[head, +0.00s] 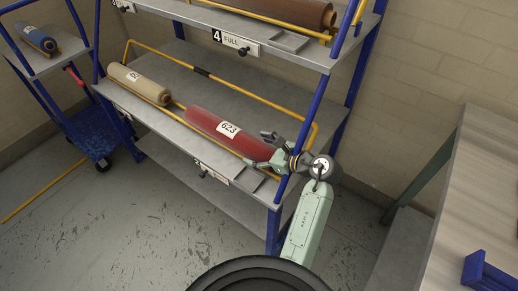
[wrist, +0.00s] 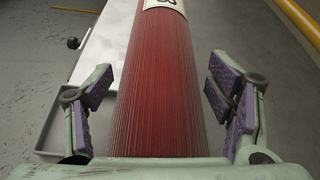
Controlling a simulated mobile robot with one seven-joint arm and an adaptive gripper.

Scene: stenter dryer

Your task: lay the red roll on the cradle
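The red roll (head: 222,132) lies on the middle shelf of the blue rack in the head view, with a white label reading 623. In the wrist view the red roll (wrist: 158,85) runs away from me between my fingers. My gripper (head: 272,148) is at the roll's right end. In the wrist view my gripper (wrist: 165,95) is open, one finger on each side of the roll, with gaps visible between the pads and the roll. I cannot make out a cradle for certain in either view.
A tan roll (head: 139,82) lies on the same shelf, left of the red one. A yellow rail (head: 228,81) and blue posts (head: 302,125) frame the shelf. A brown roll (head: 290,11) lies above. A cart (head: 42,62) with a blue roll stands left; a table (head: 465,190) stands right.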

